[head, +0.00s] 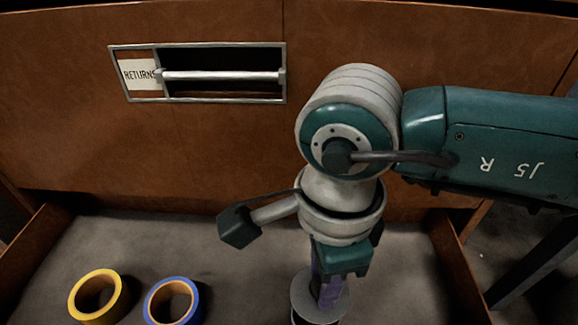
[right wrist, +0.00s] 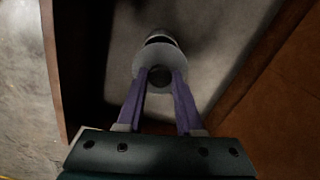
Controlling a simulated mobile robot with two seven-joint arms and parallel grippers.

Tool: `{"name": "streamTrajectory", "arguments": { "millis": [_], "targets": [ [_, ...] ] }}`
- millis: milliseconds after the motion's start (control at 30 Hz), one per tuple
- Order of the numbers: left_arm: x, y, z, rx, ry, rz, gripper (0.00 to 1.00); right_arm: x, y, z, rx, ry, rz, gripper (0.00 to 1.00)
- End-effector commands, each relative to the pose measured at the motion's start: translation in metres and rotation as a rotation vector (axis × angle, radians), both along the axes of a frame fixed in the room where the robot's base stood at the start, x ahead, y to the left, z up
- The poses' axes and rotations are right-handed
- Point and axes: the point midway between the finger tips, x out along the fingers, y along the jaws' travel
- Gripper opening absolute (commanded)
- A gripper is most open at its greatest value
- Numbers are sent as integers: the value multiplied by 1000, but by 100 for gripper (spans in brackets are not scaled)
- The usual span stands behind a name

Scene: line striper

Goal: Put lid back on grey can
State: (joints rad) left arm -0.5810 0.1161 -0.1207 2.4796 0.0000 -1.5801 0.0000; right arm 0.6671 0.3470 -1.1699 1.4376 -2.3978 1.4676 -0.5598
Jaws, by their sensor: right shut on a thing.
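A round grey lid (head: 302,291) shows at the bottom of the head view, under my right gripper (head: 328,296). In the right wrist view, the purple fingers of my right gripper (right wrist: 160,80) are shut on the dark knob in the middle of the lid (right wrist: 146,60). A pale and dark rounded part, likely the grey can (right wrist: 158,37), shows just past the lid's edge. It is mostly hidden by the lid, and I cannot tell whether the two touch. My left gripper is not in view.
A yellow tape roll (head: 82,303) and a blue tape roll (head: 193,307) lie on the grey floor of an open wooden drawer (head: 40,240). The drawer's side walls rise on both sides. Behind stands a wooden front with a metal handle (head: 222,76) and a "RETURNS" label (head: 138,74).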

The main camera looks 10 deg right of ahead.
Motion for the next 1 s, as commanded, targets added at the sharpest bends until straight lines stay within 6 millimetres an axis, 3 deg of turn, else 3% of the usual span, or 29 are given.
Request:
{"name": "streamTrajectory", "arguments": {
  "millis": [600,1000],
  "targets": [
    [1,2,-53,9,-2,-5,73,0,0,-57,-1,0,0,0],
    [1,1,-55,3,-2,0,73,0,0,-61,-1,0,0,0]
  ]
}}
